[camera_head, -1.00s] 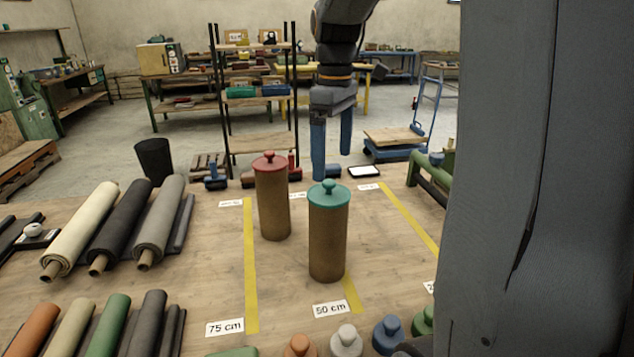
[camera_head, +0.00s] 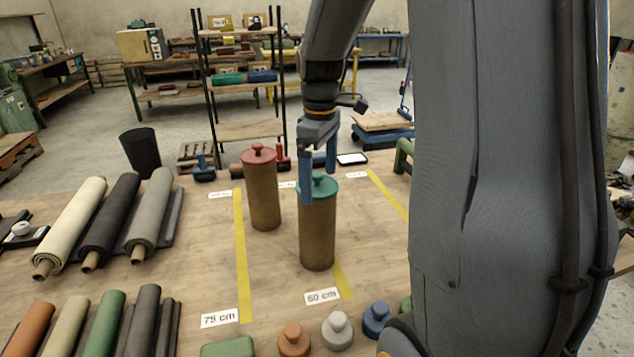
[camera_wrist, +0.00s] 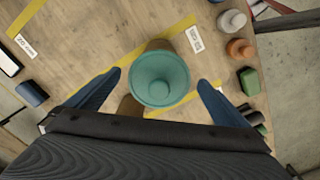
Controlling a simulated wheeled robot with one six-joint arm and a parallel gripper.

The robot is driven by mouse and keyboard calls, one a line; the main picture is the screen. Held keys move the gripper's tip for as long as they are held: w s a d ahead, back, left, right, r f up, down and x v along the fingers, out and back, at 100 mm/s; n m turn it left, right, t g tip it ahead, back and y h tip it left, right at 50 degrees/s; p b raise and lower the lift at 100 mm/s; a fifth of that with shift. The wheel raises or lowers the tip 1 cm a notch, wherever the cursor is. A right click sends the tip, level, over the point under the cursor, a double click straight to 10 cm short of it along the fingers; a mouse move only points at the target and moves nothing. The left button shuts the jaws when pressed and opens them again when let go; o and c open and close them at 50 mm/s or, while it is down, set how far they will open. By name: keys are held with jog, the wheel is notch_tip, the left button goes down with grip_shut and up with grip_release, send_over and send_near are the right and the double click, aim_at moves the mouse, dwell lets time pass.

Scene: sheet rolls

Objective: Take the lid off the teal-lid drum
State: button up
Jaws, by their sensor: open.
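The teal-lid drum (camera_head: 317,238) stands upright on the wooden table, a brown cylinder. Its teal lid (camera_head: 325,187) with a round knob is on top, partly hidden by a finger in the head view. My gripper (camera_head: 319,178) is open, pointing down, with its blue fingers at lid height. In the wrist view the teal lid (camera_wrist: 160,80) lies centred ahead of the two spread fingers, with a gap on each side. I cannot tell whether a finger touches the lid.
A red-lid drum (camera_head: 263,195) stands just left and behind. Rolled sheets (camera_head: 104,215) lie at the left. Several knobbed pieces, including a grey one (camera_head: 337,332), line the front edge. Yellow strips (camera_head: 242,260) mark the table.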

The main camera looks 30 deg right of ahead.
jog(key=c, duration=1)
jog(key=shift+c, duration=0.2)
